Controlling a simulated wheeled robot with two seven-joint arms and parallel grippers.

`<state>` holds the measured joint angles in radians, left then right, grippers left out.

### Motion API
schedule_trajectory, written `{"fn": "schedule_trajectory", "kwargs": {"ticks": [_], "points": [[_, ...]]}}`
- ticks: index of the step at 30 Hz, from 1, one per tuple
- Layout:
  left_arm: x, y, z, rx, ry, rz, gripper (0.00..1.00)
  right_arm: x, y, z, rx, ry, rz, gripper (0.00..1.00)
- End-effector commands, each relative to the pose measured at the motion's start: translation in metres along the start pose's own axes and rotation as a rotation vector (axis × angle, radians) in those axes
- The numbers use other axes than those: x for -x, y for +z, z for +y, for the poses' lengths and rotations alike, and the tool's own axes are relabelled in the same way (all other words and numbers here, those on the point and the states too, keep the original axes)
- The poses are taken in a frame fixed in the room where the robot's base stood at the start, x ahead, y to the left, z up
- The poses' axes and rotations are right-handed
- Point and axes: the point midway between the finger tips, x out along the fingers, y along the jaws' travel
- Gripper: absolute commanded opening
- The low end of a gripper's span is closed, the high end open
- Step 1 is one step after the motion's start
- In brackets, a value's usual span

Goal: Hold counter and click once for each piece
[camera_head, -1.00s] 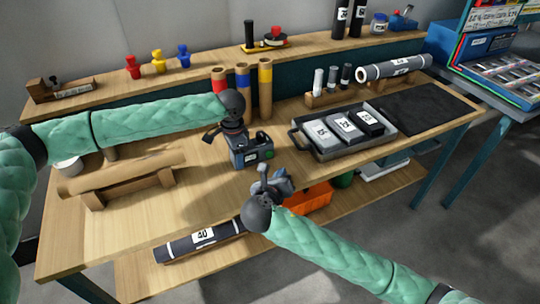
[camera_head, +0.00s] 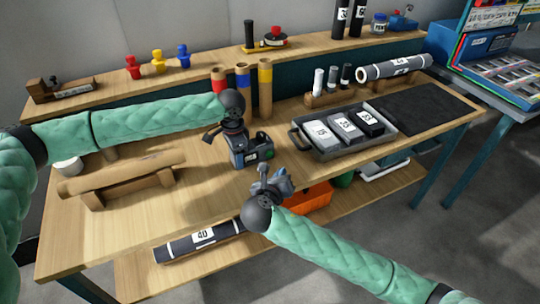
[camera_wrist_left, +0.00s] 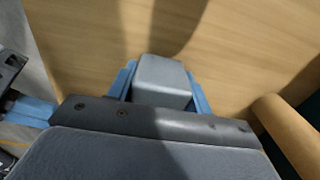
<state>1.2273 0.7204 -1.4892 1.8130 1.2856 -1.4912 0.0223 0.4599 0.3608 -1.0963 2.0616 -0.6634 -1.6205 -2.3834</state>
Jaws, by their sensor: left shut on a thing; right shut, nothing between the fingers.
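The counter (camera_head: 252,152) is a small dark grey-blue box with a white label and a green spot on its right side, over the middle of the bench. My left gripper (camera_head: 236,142) is above it and shut on it; its fingers are mostly hidden in the head view. In the left wrist view a grey block (camera_wrist_left: 163,80), seemingly part of the counter, sits between the blue fingers. My right gripper (camera_head: 265,180) is shut and empty, just in front of and below the counter, apart from it. Several grey to black labelled blocks (camera_head: 345,126) lie in a tray.
The dark tray (camera_head: 297,140) stands right of the counter, beside a black mat (camera_head: 430,105). A wooden cradle (camera_head: 125,180) stands at left. Upright tubes (camera_head: 265,88) stand behind the counter. A dark roll (camera_head: 200,240) lies on the lower shelf, near an orange bin (camera_head: 312,198).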

Motion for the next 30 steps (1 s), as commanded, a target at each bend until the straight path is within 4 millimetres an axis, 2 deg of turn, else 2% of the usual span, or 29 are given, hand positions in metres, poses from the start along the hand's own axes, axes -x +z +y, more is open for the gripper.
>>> {"fn": "schedule_trajectory", "kwargs": {"ticks": [24,30], "points": [[0.0003,-0.0002,0.0,0.0,0.0,0.0,0.19,0.0002,-0.0001,-0.0002,0.0,0.0,0.0,0.0],[0.0004,-0.0001,0.0,0.0,0.0,0.0,0.19,0.0089,-0.0064,-0.0076,0.003,0.0,-0.003,0.0]]}}
